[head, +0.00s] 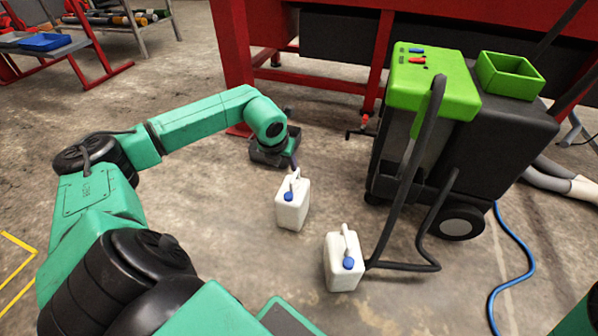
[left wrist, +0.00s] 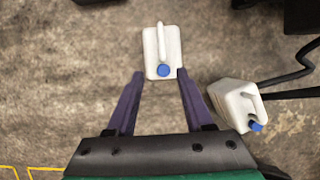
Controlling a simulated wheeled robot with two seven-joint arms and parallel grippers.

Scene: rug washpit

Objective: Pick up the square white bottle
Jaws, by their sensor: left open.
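Two similar white bottles with blue caps and top handles stand upright on the floor. The nearer-to-gripper white bottle (head: 292,213) is in the middle of the head view. The second white bottle (head: 342,268) stands to its right and closer to me. My left gripper (head: 294,164) is just behind the first bottle. In the left wrist view its fingers are spread apart, and the first bottle (left wrist: 163,50) lies at and beyond the fingertips, with nothing gripped. The second bottle (left wrist: 236,106) is outside the right finger. My right gripper is not in view.
A green and black wheeled machine (head: 434,85) with a black hose and handle stands right of the bottles. A blue hose (head: 512,282) lies on the floor at the right. A red frame (head: 235,65) stands behind. The floor left of the bottles is clear.

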